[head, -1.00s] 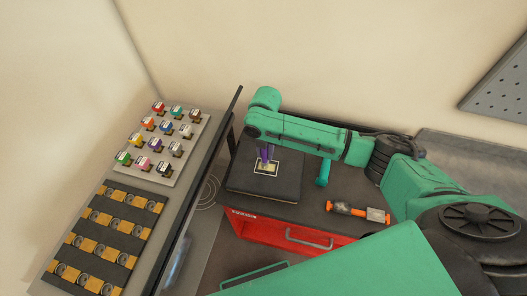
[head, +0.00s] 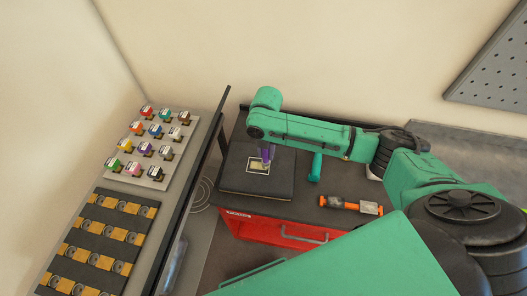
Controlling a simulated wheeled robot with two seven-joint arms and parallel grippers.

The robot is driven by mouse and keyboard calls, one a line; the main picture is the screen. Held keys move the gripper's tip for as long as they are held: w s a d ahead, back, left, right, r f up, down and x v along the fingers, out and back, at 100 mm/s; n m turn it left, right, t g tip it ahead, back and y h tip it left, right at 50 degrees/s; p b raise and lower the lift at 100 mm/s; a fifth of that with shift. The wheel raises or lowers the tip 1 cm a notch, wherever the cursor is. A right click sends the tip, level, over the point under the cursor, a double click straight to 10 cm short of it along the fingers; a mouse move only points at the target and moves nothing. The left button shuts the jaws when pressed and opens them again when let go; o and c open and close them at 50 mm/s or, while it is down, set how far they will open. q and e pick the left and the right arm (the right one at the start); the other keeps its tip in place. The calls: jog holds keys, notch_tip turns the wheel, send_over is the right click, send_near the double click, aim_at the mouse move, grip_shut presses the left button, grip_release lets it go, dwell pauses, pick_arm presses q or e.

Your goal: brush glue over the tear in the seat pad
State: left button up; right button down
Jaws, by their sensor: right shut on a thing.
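The black seat pad (head: 240,183) lies flat on the dark top of a red cabinet. A pale rectangular outline around the tear (head: 258,168) shows on its upper part. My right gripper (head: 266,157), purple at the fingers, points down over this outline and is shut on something. The held thing is too small and too covered by the fingers to make out, and I cannot tell if it touches the pad. An orange-handled tool with a grey block (head: 351,206) lies on the cabinet top to the right. My left gripper is not in view.
A teal cylinder (head: 315,168) stands right of the pad. The red cabinet (head: 270,230) has a drawer handle. On the left are a board of coloured blocks (head: 150,148) and a dark rack (head: 108,240). A dark upright panel edge (head: 205,165) borders the pad's left side.

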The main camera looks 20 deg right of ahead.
jog(key=shift+r, duration=3.55)
jog(key=shift+f, duration=0.1)
